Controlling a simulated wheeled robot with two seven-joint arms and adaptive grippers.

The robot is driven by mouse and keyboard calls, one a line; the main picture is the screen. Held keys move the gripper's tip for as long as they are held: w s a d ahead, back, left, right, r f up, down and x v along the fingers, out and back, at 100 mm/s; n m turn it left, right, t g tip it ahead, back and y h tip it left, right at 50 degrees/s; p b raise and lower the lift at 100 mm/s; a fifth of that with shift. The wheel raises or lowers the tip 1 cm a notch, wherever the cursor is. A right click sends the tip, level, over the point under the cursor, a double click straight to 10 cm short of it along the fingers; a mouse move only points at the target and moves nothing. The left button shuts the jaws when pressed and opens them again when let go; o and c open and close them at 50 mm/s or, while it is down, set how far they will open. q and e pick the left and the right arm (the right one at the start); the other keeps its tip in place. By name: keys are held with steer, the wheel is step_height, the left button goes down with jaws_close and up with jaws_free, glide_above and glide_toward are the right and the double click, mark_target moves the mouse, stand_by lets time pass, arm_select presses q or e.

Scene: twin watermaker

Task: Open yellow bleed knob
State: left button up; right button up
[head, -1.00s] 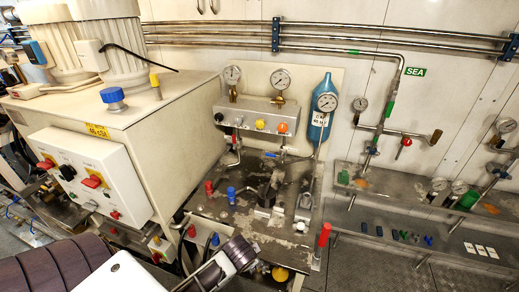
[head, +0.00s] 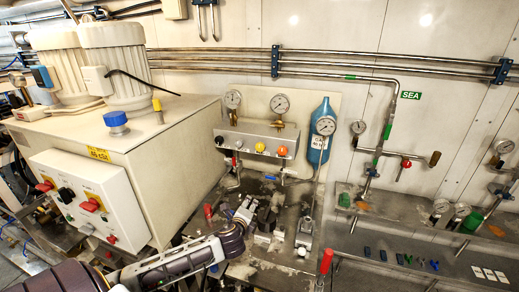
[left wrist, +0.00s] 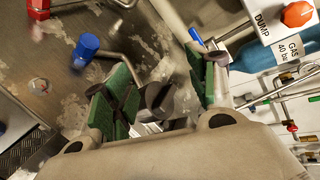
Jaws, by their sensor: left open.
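The yellow knob (head: 260,147) sits on the front of the grey gauge box against the back wall. An orange knob (head: 282,151) is to its right. It also shows in the left wrist view (left wrist: 297,14), by the word DUMP. My left gripper (head: 248,207) is over the metal worktop, below and apart from the yellow knob. In the left wrist view, its green-padded fingers (left wrist: 162,88) are spread. A dark round fitting shows beyond the gap between them; I cannot tell if it is touched. The yellow knob is outside the left wrist view. My right gripper is not in view.
The gauge box (head: 240,140) carries pressure gauges and pipes. A blue gas bottle (head: 318,150) stands to its right. A red handle (head: 325,262) rises at the worktop's right front. A blue knob (left wrist: 87,45) and a red fitting (left wrist: 38,8) stand on the worktop.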

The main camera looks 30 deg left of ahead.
arm_select(q)
steer(key=w+a+r+m+t, duration=0.2)
steer(key=w+r+m, duration=0.1)
steer(key=r+m, duration=0.3)
steer(key=w+a+r+m+t+h, duration=0.1)
steer(key=w+r+m+t, duration=0.2)
steer(key=r, duration=0.6)
steer(key=w+m, duration=0.1)
steer(key=m, duration=0.1)
steer(key=shift+a+m, duration=0.4)
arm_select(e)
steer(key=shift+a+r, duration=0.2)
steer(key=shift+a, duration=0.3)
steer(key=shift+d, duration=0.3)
arm_select(q)
steer(key=shift+w, duration=0.2)
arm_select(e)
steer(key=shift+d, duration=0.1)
arm_select(q)
steer(key=p, duration=0.1)
glide_toward(259, 148)
steer(key=shift+d+x, duration=0.2)
steer(key=shift+x, duration=0.75)
steer(key=shift+p+x, duration=0.65)
steer(key=shift+x, duration=3.65)
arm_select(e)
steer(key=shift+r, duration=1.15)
